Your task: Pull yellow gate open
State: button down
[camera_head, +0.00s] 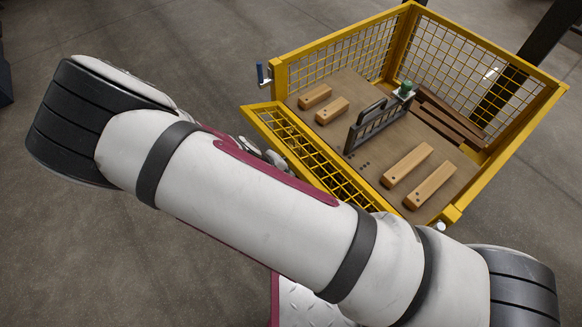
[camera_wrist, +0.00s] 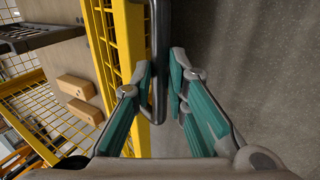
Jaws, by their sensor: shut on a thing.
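The yellow gate (camera_head: 304,152) is the low mesh panel on the near side of a yellow mesh crate in the head view. Its left end sits out from the crate's left corner post (camera_head: 281,82); my arm hides part of its outer face. In the wrist view the gate's yellow frame (camera_wrist: 125,38) runs down the picture, with a dark metal bar handle (camera_wrist: 159,30) beside it. My gripper (camera_wrist: 161,76) has its teal-lined fingers on both sides of this handle and is shut on it. In the head view my gripper is mostly hidden behind my arm.
Inside the crate are wooden blocks (camera_head: 407,165), a grey upright rack (camera_head: 378,124), a green-topped part (camera_head: 406,88) and brown slats (camera_head: 445,122). The floor (camera_head: 200,55) left of the crate is clear.

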notch_tip(320, 180, down, 6)
jog(key=s+a+t+h+b, duration=0.1)
jog(key=a+h+b, duration=0.1)
jog(key=b, duration=0.1)
jog(key=shift+s+a+f+t+h, duration=0.15)
jog(key=shift+s+f+t+h, duration=0.15)
jog(key=shift+s+t, duration=0.1)
jog(key=c, duration=1.6)
grip_release()
jog(key=shift+r, duration=0.1)
jog(key=shift+o, duration=0.2)
jog(key=v, duration=0.7)
jog(key=shift+r, duration=0.2)
jog(key=shift+a, duration=0.1)
